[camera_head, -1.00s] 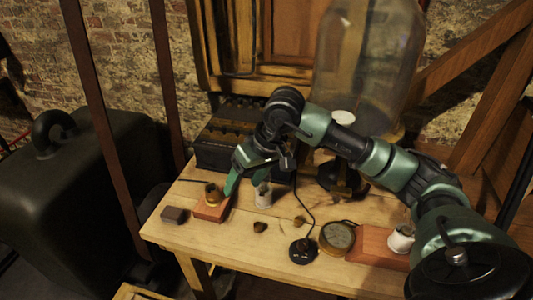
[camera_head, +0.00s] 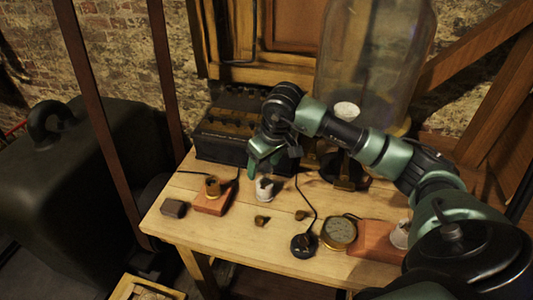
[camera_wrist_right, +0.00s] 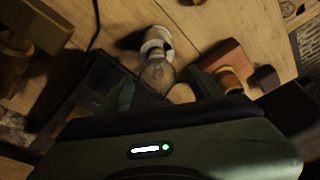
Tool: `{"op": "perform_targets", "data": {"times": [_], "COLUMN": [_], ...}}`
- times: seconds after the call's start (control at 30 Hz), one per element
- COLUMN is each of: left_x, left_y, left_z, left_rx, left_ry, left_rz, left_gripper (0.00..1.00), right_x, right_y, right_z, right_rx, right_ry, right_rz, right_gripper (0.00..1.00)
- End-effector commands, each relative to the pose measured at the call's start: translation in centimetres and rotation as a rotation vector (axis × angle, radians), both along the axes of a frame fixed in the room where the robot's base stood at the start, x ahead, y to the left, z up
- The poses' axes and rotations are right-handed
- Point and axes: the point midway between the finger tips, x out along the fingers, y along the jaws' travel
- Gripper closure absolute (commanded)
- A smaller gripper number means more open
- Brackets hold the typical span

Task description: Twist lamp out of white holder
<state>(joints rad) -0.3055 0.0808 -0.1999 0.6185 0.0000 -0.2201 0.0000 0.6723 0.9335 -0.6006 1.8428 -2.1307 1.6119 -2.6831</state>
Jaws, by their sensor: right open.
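A small white holder (camera_head: 265,191) stands on the wooden table (camera_head: 240,225), behind the small loose pieces. In the right wrist view the white holder (camera_wrist_right: 156,38) carries a greyish glass lamp (camera_wrist_right: 157,74), which points toward my palm. My right gripper (camera_head: 263,168) is just above the holder, with its fingers pointing down. In the wrist view its open fingers (camera_wrist_right: 163,88) lie on either side of the lamp, with visible space. I cannot tell whether either finger touches the glass. In the head view the fingers largely hide the lamp. My left gripper is not in view.
A red-brown block with a brass socket (camera_head: 212,188) sits left of the holder, beside a dark small block (camera_head: 174,208). A dark battery box (camera_head: 225,135) stands behind. A round gauge (camera_head: 340,232) and a black knob (camera_head: 303,245) are to the right. A tall glass jar (camera_head: 372,60) stands behind my arm.

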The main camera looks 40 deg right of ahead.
Motion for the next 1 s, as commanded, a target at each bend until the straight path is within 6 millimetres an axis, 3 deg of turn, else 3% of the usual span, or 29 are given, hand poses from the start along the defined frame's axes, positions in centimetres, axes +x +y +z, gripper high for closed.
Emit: {"op": "perform_targets", "data": {"times": [0.2,0.47,0.5,0.73,1.0], "left_x": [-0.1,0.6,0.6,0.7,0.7], "left_y": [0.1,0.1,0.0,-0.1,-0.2], "left_z": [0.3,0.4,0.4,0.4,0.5], "left_rx": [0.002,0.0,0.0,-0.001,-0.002], "left_ry": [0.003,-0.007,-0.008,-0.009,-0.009], "left_rz": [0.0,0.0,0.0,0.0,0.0], "left_gripper": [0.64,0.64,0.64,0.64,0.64], "right_x": [0.5,0.6,0.6,0.5,0.6], "right_y": [0.1,0.1,0.1,0.1,0.1], "right_z": [-1.7,-1.9,-1.9,-1.9,-1.5], "right_rx": [0.0,0.0,0.0,0.0,0.001], "right_ry": [0.0,-0.002,-0.002,-0.001,-0.002], "right_rz": [-0.001,0.0,0.0,-0.001,-0.001], "right_gripper": [0.35,0.35,0.37,1.0,1.0]}}
